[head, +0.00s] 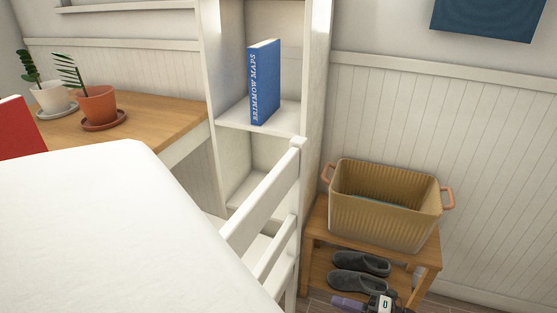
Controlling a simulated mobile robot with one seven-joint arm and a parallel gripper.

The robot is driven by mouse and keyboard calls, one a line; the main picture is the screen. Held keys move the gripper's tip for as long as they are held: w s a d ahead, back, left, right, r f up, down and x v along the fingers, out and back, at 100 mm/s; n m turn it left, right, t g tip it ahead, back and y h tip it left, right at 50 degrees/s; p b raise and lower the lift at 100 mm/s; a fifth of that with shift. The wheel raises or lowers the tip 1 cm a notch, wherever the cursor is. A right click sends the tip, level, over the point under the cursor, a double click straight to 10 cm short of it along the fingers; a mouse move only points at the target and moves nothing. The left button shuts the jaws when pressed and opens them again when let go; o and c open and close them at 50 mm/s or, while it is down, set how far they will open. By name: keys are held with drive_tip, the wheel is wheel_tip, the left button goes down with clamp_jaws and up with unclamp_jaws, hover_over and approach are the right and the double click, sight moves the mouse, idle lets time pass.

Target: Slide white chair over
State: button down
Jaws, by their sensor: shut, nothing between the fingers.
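The white chair (262,205) stands in the middle of the head view, in front of the white shelf unit. I see its slatted back, with an upper rail and a lower rail (275,248), and one upright post. Part of its pale seat seems to show behind the rails. Its left side and lower parts are hidden by a large white surface in the foreground and by the picture's lower edge. My gripper is not in view, so I cannot tell its place relative to the chair.
A wooden desk (165,115) holds two potted plants. A blue book (264,82) stands on the shelf unit (318,60). Right of the chair, a wooden bench (425,255) bears a yellow basket (385,212) above dark shoes (358,277). A purple-and-grey device (375,304) is low in front.

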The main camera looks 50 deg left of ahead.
wheel_tip(320, 180, down, 6)
drive_tip(key=b, duration=0.4)
drive_tip(key=p+x, duration=0.2)
drive_tip(key=x, duration=1.2)
drive_tip(key=shift+s+a+f, duration=0.1)
drive_tip(key=shift+s, duration=0.05)
